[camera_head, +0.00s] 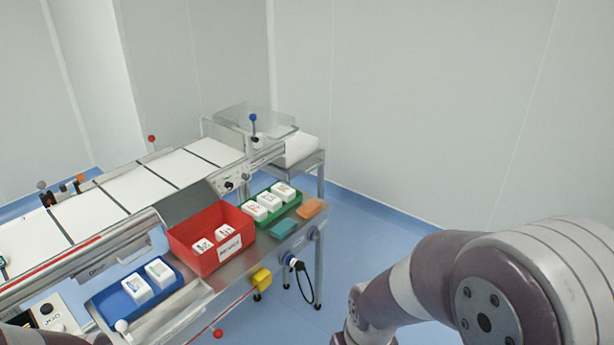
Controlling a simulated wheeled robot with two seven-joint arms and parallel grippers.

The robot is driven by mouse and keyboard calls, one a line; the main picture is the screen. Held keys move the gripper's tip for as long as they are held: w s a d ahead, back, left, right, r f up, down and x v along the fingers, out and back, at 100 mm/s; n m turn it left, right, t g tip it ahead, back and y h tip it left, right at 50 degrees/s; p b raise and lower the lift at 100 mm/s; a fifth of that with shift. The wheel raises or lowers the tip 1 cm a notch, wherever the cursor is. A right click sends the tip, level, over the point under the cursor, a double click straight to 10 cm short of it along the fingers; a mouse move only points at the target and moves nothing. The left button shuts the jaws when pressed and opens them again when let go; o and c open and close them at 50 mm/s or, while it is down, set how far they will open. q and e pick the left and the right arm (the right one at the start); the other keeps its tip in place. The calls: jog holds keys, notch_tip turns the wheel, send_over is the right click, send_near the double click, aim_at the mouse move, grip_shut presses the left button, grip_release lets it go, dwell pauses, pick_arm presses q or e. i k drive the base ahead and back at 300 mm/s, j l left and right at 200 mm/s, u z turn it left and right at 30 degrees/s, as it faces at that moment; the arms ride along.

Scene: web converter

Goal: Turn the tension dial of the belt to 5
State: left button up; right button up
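The belt (137,188) of the machine runs from the lower left up to the back, white with dark cross strips. A small panel with a black dial (229,186) sits on the belt's side frame, just behind the red bin; it looks like the tension dial, but its scale is too small to read. Another control panel (53,317) with a dark knob shows at the lower left. My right arm fills the lower right, well away from the dial, and its gripper is out of the picture. My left gripper is not visible either.
A red bin (222,262), a blue tray (108,305) and a green tray (275,216) hold white packs on the steel table before the belt. Teal (283,228) and orange (310,208) blocks lie at its right end. The blue floor (370,225) to the right is clear.

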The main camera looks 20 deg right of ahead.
aim_at(228, 185)
jog(key=i+l, duration=1.4)
jog(key=i+j+u, duration=0.05)
